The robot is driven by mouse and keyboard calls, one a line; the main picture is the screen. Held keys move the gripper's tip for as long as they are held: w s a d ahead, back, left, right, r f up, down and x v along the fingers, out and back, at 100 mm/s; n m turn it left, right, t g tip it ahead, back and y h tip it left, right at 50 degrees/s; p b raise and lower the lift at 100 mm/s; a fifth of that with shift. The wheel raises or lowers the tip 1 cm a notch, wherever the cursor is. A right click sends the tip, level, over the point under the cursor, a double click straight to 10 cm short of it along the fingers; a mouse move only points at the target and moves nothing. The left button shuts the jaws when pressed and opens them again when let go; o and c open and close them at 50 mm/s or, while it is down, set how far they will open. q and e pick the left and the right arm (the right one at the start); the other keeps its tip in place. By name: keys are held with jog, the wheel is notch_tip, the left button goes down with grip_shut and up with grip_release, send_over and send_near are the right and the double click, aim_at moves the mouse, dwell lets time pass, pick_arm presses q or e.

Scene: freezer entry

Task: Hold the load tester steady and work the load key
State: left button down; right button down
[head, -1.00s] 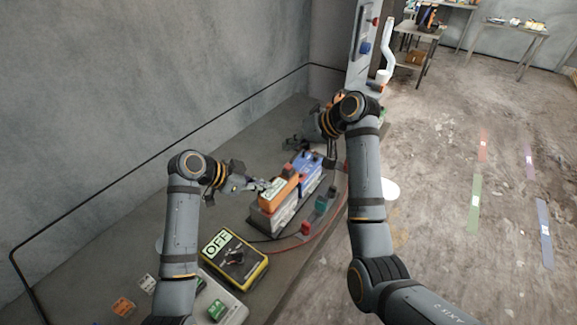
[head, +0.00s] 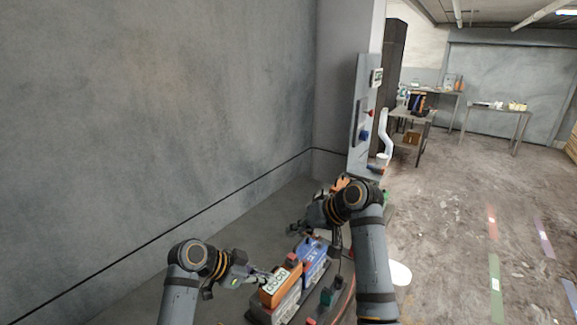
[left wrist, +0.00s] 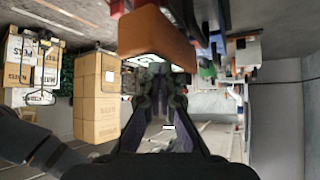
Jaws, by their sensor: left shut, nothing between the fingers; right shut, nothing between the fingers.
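The orange tester (head: 274,296), with a pale display on its near face, sits on top of a grey-white block at the bottom middle of the head view. It also shows as an orange block at the top of the left wrist view (left wrist: 155,38). My left gripper (head: 268,274) is shut and empty at the tester's left side; the left wrist view shows its fingertips (left wrist: 160,72) close to the tester, and I cannot tell if they touch. My right gripper (head: 294,230) is shut and empty, beyond the tester. I cannot make out the load key for certain.
A blue unit (head: 313,262) stands just behind the tester. Small green and red parts (head: 326,297) and a red cable lie to its right near the bench edge. A grey panel (head: 362,115) stands at the bench's far end. The bench left of the arms is clear.

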pick_arm(q)
jog(key=shift+w+r+p, duration=0.1)
jog(key=shift+r+p, duration=0.45)
jog(key=shift+r, duration=0.25)
notch_tip(320, 180, up, 2)
jog(key=shift+r+p, duration=0.1)
jog(key=shift+p, duration=0.75)
jog(key=shift+r+p, duration=0.9)
jog(key=shift+r, duration=0.1)
jog(key=v, duration=1.2)
